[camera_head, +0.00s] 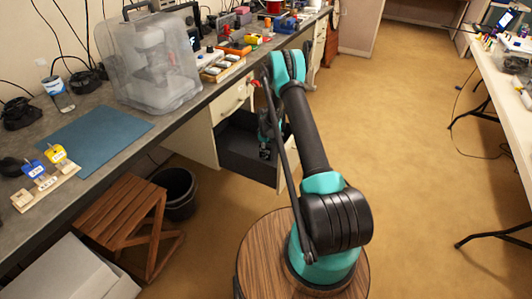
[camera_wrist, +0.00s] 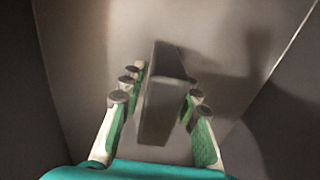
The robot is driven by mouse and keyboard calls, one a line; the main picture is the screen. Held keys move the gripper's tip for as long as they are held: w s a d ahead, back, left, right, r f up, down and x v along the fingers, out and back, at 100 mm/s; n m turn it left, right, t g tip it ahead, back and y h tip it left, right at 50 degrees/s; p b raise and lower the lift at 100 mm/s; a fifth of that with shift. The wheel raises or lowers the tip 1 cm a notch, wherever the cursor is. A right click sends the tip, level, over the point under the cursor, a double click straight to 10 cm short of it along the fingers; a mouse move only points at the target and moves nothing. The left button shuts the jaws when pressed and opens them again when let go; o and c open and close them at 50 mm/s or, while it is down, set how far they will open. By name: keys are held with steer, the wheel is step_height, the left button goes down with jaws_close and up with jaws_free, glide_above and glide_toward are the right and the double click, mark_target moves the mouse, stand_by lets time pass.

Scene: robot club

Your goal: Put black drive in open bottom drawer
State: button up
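The black drive (camera_wrist: 163,95) shows in the wrist view as a dark upright slab between the fingers of my gripper (camera_wrist: 165,88). The drive is too small and dark to make out there. Whether it touches the drawer floor cannot be told.
A closed white drawer (camera_head: 234,98) is above. A black bin (camera_head: 181,192) and wooden stool (camera_head: 122,215) stand left of the open drawer. The bench (camera_head: 110,95) holds a covered machine (camera_head: 150,62) and several small items.

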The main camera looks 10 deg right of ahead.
steer(key=shift+o, duration=0.8)
step_height(320, 180, up, 13)
steer(key=shift+f, duration=0.2)
steer(key=s+d+r+m+t, duration=0.2)
steer(key=s+r+m, duration=0.3)
steer(key=s+r, duration=1.35)
steer(key=s+d+r+m+t, duration=0.1)
steer(key=s+m, duration=0.2)
steer(key=s, duration=0.9)
steer(key=s+d+r+m+t, duration=0.1)
steer(key=s+m, duration=0.1)
steer(key=s, duration=0.9)
steer(key=shift+s+r+m, duration=0.35)
steer(key=shift+r+m, duration=0.05)
